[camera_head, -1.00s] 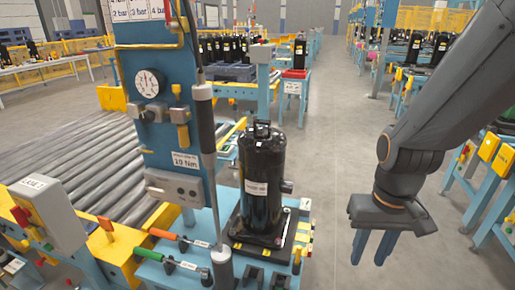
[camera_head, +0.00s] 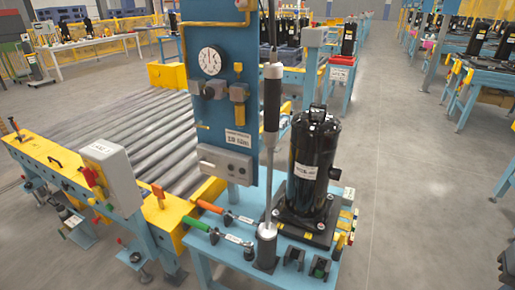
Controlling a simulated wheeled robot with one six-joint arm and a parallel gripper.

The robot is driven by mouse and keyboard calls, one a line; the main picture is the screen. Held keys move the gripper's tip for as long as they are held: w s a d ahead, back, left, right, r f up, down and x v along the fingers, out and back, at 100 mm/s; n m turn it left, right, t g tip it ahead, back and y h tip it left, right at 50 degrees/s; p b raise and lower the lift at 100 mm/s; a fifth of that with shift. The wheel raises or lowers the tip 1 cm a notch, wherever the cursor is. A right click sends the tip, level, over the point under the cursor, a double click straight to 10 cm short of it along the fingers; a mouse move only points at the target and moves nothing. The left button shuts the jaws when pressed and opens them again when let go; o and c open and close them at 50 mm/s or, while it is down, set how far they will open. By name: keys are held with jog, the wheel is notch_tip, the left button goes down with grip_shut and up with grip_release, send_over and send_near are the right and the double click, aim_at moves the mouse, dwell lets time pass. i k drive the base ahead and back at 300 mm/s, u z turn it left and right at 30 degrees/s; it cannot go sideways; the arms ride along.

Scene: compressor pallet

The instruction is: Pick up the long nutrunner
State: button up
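The long nutrunner (camera_head: 271,108) appears to be the tall upright tool in front of the blue gauge panel (camera_head: 217,120). It has a dark grip with a light collar and a long thin grey shaft. Its lower end stands in a grey cylindrical holder (camera_head: 266,246) on the blue work table. The top of the tool reaches the upper edge of the view. Shorter tools with an orange handle (camera_head: 210,207) and a green handle (camera_head: 195,224) lie to its left. My gripper is not in view.
A black compressor (camera_head: 312,165) stands on a dark base right of the nutrunner. Small dark brackets (camera_head: 319,268) sit at the table's front. A roller conveyor (camera_head: 130,140) and a grey box (camera_head: 110,175) are on the left. The floor (camera_head: 420,190) to the right is clear.

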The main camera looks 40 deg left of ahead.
aim_at(273, 70)
jog(key=k, duration=0.35)
jog(key=u, duration=0.7)
